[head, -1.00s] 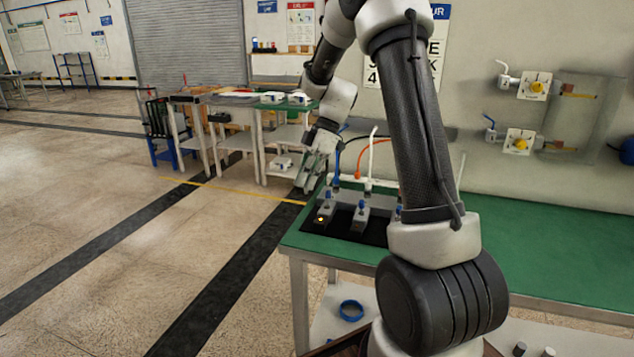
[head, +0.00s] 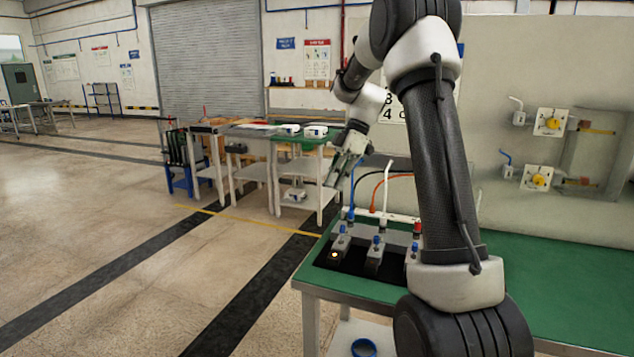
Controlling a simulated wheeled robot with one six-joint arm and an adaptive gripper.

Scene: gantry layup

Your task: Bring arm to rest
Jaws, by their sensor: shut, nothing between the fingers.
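My gripper (head: 332,182) is shut and empty in the head view. It hangs in the air at the end of my raised arm, above and beyond the far left corner of the green-topped bench (head: 335,276). Below it and to its right, a row of grey connector blocks with blue and red parts (head: 375,254) stands on a black mat on the bench. One block shows a lit yellow light (head: 334,254). My arm hides part of the row and of the bench.
A blue cable (head: 353,183) and a white cable (head: 386,180) rise near the gripper. Wall valves with yellow knobs (head: 537,179) are at right. Other work tables (head: 281,150) stand behind. The floor at left is clear. A blue ring (head: 364,347) lies on the lower shelf.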

